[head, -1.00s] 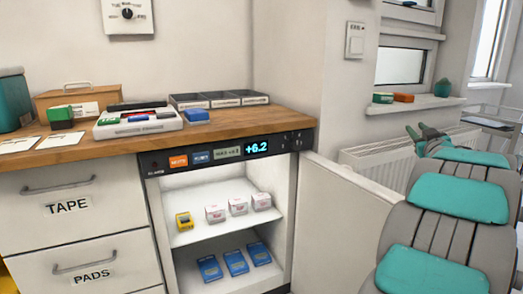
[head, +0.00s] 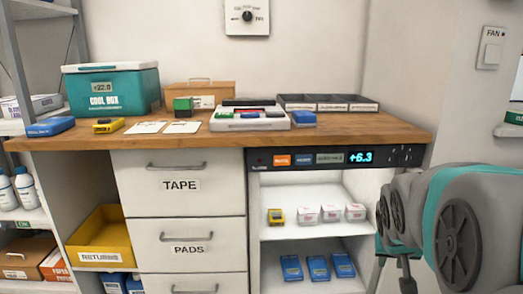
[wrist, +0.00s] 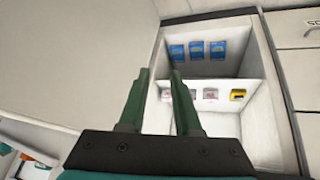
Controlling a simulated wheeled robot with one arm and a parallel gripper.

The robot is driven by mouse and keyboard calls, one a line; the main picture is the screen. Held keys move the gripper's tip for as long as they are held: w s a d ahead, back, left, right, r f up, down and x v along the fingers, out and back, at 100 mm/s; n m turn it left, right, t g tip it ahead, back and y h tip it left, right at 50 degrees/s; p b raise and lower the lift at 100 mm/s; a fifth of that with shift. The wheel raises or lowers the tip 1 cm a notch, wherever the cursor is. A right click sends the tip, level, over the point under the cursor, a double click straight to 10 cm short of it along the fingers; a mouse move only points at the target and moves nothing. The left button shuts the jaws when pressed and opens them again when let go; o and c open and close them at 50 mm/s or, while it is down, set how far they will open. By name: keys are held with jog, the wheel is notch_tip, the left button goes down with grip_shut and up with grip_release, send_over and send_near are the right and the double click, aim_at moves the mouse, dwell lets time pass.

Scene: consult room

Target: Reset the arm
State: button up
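My gripper (wrist: 160,72) shows in the wrist view with two green fingers apart and nothing between them. It is in front of the open fridge compartment (head: 315,188), which appears upside down in that view. I cannot make out the gripper in the head view. A yellow box (head: 276,216) and several small white boxes (head: 330,213) stand on the fridge's upper shelf, and several blue boxes (head: 317,267) on the lower one. The same blue boxes show in the wrist view (wrist: 197,50). The fridge display (head: 361,157) reads +6.3.
A teal cool box (head: 135,92), wooden box (head: 185,90), dark trays (head: 327,105) and small boxes sit on the counter (head: 390,128). A yellow returns bin (head: 98,258) is lower left.

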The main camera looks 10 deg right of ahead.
jog(key=s+a+f+n+g+y, duration=0.2)
jog(key=s+a+f+g, duration=0.1)
jog(key=s+a, duration=0.6)
jog(key=s+a+f+n+g+y, duration=0.2)
jog(key=s+a+f+g, duration=0.2)
jog(key=s+a, duration=0.5)
jog(key=s, duration=0.4)
jog(key=shift+s+a+f+n+p, duration=0.2)
jog(key=shift+f+n+p, duration=0.1)
jog(key=shift+n, duration=0.1)
